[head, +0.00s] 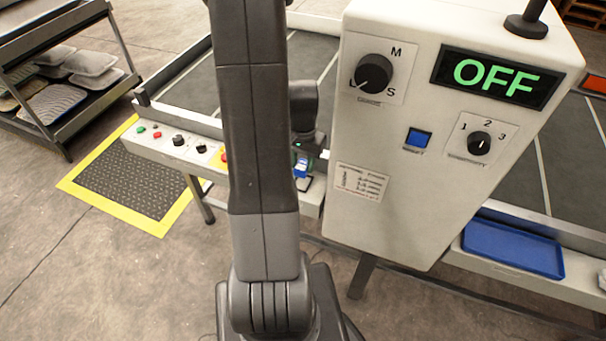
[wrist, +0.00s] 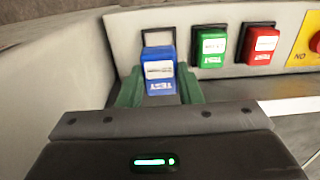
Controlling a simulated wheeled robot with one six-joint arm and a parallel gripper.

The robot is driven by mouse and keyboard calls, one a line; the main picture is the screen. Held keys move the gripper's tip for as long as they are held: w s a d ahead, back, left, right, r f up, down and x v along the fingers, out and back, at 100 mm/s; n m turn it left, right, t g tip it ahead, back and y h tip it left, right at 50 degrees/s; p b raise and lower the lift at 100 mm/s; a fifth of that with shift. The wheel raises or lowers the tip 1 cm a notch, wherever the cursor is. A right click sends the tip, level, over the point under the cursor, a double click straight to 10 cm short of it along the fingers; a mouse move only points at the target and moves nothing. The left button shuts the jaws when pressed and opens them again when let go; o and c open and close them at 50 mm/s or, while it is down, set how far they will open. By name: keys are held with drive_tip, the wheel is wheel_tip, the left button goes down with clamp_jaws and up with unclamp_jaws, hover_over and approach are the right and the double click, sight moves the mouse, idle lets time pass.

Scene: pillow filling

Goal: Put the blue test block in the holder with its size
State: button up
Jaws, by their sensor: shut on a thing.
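The blue test block (wrist: 159,67) is between the green fingers of my gripper (wrist: 160,90) in the wrist view. It carries a white label too small to read and the upside-down word TEST. Behind its top is a dark-framed square holder (wrist: 158,37); I cannot tell whether the block touches it. A green block (wrist: 209,47) and a red block (wrist: 259,44) sit in the holders to the right. In the head view the blue block (head: 301,168) shows below my gripper, partly behind my arm, and the holders are mostly hidden.
A light wall (wrist: 60,65) stands close on the left in the wrist view. A yellow piece (wrist: 312,40) is at the right edge. In the head view a white machine box (head: 400,190) with an OFF display stands right of my arm. A blue tray (head: 513,250) lies at right.

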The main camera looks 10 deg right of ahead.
sight(302, 174)
drive_tip(key=shift+f, duration=2.5)
drive_tip(key=shift+f, duration=0.15)
drive_tip(key=o, duration=1)
wheel_tip(302, 174, up, 12)
drive_tip(key=shift+r+p, duration=0.15)
drive_tip(key=shift+p, duration=0.2)
